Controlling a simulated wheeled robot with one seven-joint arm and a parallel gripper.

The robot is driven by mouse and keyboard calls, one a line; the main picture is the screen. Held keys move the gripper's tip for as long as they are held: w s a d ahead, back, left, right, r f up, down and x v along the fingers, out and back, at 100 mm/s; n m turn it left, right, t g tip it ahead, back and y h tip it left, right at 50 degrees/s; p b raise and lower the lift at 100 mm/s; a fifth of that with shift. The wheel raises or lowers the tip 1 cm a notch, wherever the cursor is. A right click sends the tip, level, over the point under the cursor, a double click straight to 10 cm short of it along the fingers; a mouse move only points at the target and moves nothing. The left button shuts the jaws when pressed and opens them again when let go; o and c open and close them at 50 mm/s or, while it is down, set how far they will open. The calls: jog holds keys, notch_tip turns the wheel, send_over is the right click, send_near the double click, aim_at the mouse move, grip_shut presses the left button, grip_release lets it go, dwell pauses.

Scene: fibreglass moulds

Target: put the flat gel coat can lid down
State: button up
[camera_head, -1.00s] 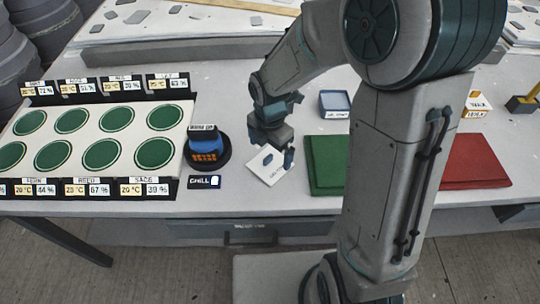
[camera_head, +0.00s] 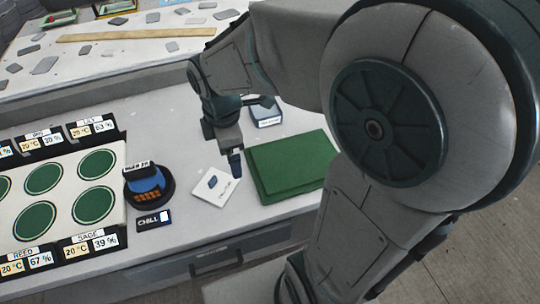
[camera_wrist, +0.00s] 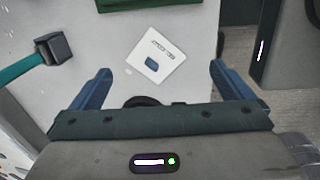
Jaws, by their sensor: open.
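A small dark blue flat piece (camera_head: 213,182) lies on a white square card (camera_head: 222,196) with printed text on the bench. In the wrist view the blue piece (camera_wrist: 152,63) is on the lower part of the card (camera_wrist: 172,68). No other lid shows clearly, and I cannot tell whether this piece is the gel coat can lid. My gripper (camera_wrist: 160,69) is open, with its two blue fingers wide apart and nothing between them. In the head view my gripper (camera_head: 236,165) points down just right of the card, above the bench.
A round dark device with a blue top (camera_head: 147,184) stands left of the card, beside a CHILL sign (camera_head: 153,220). A green board (camera_head: 290,165) lies to the right. A panel with green discs (camera_head: 62,222) is further left. A teal-handled tool (camera_wrist: 54,50) shows in the wrist view.

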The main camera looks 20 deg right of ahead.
jog(key=s+d+r+m+t, duration=0.2)
jog(key=s+d+m, duration=0.4)
jog(key=m, duration=1.1)
jog(key=s+r, duration=0.1)
jog(key=s, duration=0.1)
jog(key=shift+s+d+m, duration=0.3)
jog(key=shift+s+d, duration=0.1)
